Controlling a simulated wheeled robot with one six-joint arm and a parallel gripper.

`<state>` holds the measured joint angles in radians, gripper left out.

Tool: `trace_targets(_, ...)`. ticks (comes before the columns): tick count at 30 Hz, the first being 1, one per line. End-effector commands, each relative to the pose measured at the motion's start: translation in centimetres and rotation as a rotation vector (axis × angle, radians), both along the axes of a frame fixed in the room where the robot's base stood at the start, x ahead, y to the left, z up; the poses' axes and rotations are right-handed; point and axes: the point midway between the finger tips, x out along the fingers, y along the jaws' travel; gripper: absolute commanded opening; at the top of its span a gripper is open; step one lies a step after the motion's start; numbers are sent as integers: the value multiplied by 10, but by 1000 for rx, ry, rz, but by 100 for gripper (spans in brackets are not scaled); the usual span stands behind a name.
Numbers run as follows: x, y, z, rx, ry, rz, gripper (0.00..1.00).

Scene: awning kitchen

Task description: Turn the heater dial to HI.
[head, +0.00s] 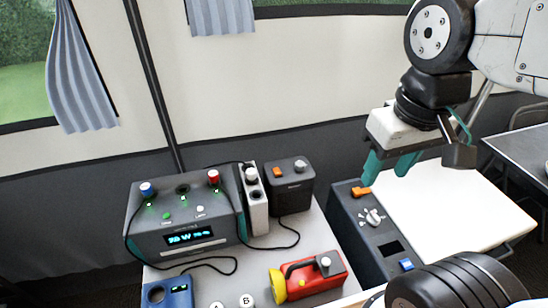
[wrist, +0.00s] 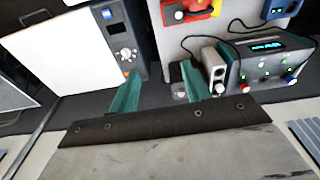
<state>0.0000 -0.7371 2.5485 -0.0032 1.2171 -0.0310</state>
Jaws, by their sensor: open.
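A dial with a pale pointer knob and pale marks around it (head: 372,216) sits on a dark control panel (head: 358,236) beside a white top. The dial also shows in the wrist view (wrist: 125,54). I cannot read its labels or setting, nor tell for sure that it is the heater's. My gripper (head: 388,168) has two teal fingers, spread apart with nothing between them. In the head view it hangs above the panel's far end, near an orange switch (head: 361,191), apart from the dial. The fingers also show in the wrist view (wrist: 160,84).
The white top (head: 450,210) lies right of the panel. A blue button (head: 406,264) is at the panel's near end. To the left stand a power unit (head: 150,240) with cables, a narrow white box (head: 257,215), a black box (head: 290,200) and a red-yellow lamp (head: 310,276).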

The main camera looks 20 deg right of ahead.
Motion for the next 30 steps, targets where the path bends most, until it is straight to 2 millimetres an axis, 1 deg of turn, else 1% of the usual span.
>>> trace_targets(2, 13, 1, 0, -5, 12, 54, 48)
trace_targets(5, 40, 3, -2, -16, 28, 170, 48)
trace_targets(8, 75, 6, -8, -28, 43, 320, 48)
trace_targets(9, 90, 7, -12, -32, 50, 383, 48)
trace_targets(11, 111, 9, -19, -38, 58, 476, 48)
trace_targets(15, 161, 16, -42, -48, 76, 691, 48)
trace_targets(18, 193, 20, -63, -53, 88, 836, 48)
trace_targets(21, 219, 25, -83, -57, 96, 958, 48)
trace_targets(25, 241, 29, -105, -60, 101, 1073, 48)
trace_targets(27, 248, 30, -111, -61, 103, 1111, 48)
trace_targets(30, 253, 31, -119, -61, 104, 1141, 48)
